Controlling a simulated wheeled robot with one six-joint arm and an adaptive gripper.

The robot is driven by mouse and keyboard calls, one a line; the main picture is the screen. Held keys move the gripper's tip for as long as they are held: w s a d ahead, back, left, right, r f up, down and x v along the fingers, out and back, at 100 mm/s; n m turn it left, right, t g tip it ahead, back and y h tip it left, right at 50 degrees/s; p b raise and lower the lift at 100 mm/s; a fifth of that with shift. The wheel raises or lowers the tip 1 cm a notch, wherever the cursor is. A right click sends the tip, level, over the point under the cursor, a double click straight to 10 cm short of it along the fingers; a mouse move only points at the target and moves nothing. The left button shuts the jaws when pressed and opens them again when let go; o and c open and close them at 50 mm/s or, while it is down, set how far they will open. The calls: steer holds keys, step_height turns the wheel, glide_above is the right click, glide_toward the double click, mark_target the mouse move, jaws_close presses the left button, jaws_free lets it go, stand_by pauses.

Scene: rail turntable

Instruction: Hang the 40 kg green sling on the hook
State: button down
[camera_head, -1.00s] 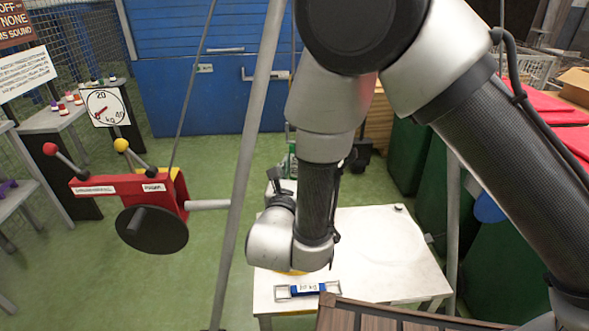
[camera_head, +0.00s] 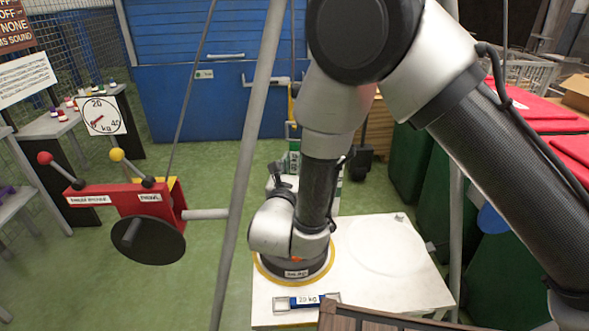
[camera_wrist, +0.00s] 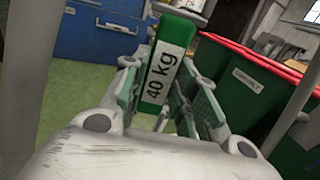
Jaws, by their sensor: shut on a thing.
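The green sling (camera_wrist: 166,75), labelled 40 kg, stands tilted between the fingers of my gripper (camera_wrist: 172,100) in the wrist view. My gripper is shut on it. In the head view the green sling (camera_head: 294,160) shows small beyond my wrist, above the floor past the white table; my arm hides most of the gripper there. A yellow piece (camera_head: 294,90) hangs on a thin line behind my arm; I cannot tell whether it is the hook.
The white table (camera_head: 400,290) holds a dark, yellow-rimmed round load (camera_head: 295,268) and a blue 20 kg sling (camera_head: 307,301). A grey pole (camera_head: 250,150) stands left of my arm, near a red winch (camera_head: 130,205) and a dial scale (camera_head: 102,115). Green bins (camera_head: 412,160) stand right.

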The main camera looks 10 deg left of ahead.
steer(key=shift+w+a+f, duration=0.25)
steer(key=shift+w+a, duration=0.05)
steer(key=shift+w, duration=0.6)
steer(key=shift+w+a+f, duration=0.2)
steer(key=shift+w+a, duration=0.1)
steer(key=shift+w, duration=0.65)
steer(key=shift+w+a+f, duration=0.25)
steer(key=shift+w+a, duration=0.05)
steer(key=shift+w, duration=0.6)
steer(key=c, duration=1.1)
jaws_free()
steer(key=shift+o, duration=0.2)
